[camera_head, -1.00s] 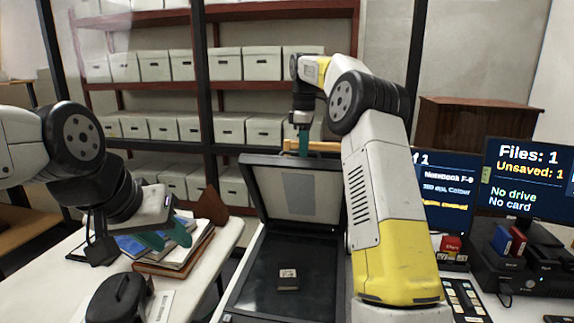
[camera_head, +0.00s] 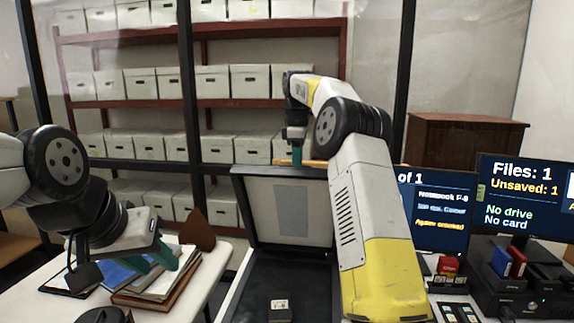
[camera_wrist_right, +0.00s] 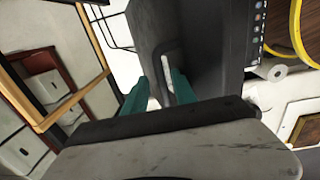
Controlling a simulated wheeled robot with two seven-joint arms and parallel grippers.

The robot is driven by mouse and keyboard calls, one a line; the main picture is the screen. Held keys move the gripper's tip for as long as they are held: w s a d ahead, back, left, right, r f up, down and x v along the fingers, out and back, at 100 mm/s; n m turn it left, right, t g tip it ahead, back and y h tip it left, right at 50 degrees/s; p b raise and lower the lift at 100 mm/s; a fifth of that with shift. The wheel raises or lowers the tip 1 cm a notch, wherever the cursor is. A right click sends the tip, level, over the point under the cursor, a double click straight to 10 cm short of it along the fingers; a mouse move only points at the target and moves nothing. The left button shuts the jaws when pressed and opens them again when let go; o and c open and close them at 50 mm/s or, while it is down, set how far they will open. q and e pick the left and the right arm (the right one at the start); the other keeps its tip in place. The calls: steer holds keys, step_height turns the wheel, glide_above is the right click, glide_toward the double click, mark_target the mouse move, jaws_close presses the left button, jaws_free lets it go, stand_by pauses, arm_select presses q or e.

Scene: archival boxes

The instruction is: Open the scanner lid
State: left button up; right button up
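The scanner (camera_head: 243,300) is a dark flatbed on the white table, low in the head view. Its lid (camera_head: 312,232) stands raised, with its pale underside and a grey panel facing me. A small dark item with a white label (camera_head: 280,308) lies on the bed. My right gripper (camera_head: 290,150) is at the lid's upper edge, mostly hidden. In the right wrist view its teal fingers (camera_wrist_right: 162,80) are apart, with a slotted handle (camera_wrist_right: 167,58) on the dark surface between their tips; I cannot tell whether they touch it. My left gripper (camera_head: 152,236) is open and empty above the books.
Books and papers (camera_head: 160,288) are stacked on the table left of the scanner. Monitors (camera_head: 525,190) and a dark device with coloured cards (camera_head: 500,285) stand at right. Shelves of white archival boxes (camera_head: 230,85) fill the back behind dark posts.

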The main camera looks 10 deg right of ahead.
steer(key=shift+s+a+r, duration=0.1)
steer(key=shift+a+r, duration=0.05)
steer(key=shift+r, duration=0.05)
steer(key=shift+r, duration=0.1)
steer(key=shift+r, duration=1.65)
steer(key=s+a+r, duration=0.1)
steer(key=s+a, duration=0.2)
steer(key=s, duration=1.2)
steer(key=shift+s+a+r, duration=0.2)
steer(key=shift+s+a, duration=0.05)
steer(key=shift+a, duration=0.15)
